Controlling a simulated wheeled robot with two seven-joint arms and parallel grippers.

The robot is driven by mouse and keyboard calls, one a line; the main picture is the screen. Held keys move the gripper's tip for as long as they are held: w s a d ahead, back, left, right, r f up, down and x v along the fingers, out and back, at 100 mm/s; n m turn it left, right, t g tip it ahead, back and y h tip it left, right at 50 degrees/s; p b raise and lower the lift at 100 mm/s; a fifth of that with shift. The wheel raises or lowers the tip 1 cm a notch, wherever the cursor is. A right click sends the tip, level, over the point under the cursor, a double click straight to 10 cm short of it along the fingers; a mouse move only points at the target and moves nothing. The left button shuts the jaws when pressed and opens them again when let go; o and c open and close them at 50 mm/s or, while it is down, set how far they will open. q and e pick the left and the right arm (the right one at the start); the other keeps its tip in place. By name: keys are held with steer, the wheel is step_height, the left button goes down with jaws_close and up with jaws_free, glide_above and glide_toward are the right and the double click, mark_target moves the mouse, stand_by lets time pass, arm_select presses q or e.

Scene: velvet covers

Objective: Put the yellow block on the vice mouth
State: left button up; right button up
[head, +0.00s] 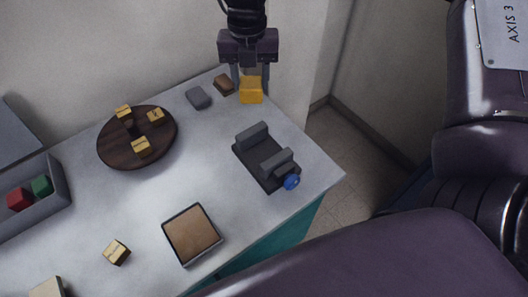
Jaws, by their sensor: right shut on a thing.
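The yellow block (251,90) is between the fingers of my right gripper (250,84), near the table's far right edge. My right gripper points down and is shut on the block. The dark grey vice (262,164) sits on the right part of the table, below the block in the picture. Its two jaws stand apart with an open mouth between them, and a blue knob (292,182) is on its near end. The block is apart from the vice. My left gripper is not in view.
A round dark wooden board (107,151) holds several small tan blocks. A grey block (198,97) and a brown block (224,84) lie left of my gripper. A square brown-filled tray (192,235) is at the front. A grey bin (62,187) holds red and green blocks.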

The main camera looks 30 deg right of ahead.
steer(key=n, duration=0.5)
steer(key=shift+s+d+f, duration=0.1)
steer(key=shift+s+d, duration=0.05)
steer(key=shift+s, duration=0.15)
steer(key=n, duration=0.2)
steer(key=n+p, duration=0.1)
steer(key=n, duration=0.4)
steer(key=shift+s+d+f, duration=0.2)
steer(key=shift+s+d, duration=0.05)
steer(key=shift+s, duration=0.15)
steer(key=n, duration=0.4)
steer(key=n+p, duration=0.1)
steer(key=n, duration=0.2)
steer(key=shift+s+d+f, duration=0.15)
steer(key=shift+s+d, duration=0.1)
steer(key=shift+s, duration=0.15)
steer(key=n, duration=0.6)
steer(key=b, duration=0.3)
glide_above(264, 155)
step_height(264, 155, down, 17)
steer(key=shift+r, duration=0.1)
step_height(264, 155, down, 3)
steer(key=shift+f+b, duration=0.1)
steer(key=shift+b, duration=0.25)
steer(key=shift+f, duration=0.2)
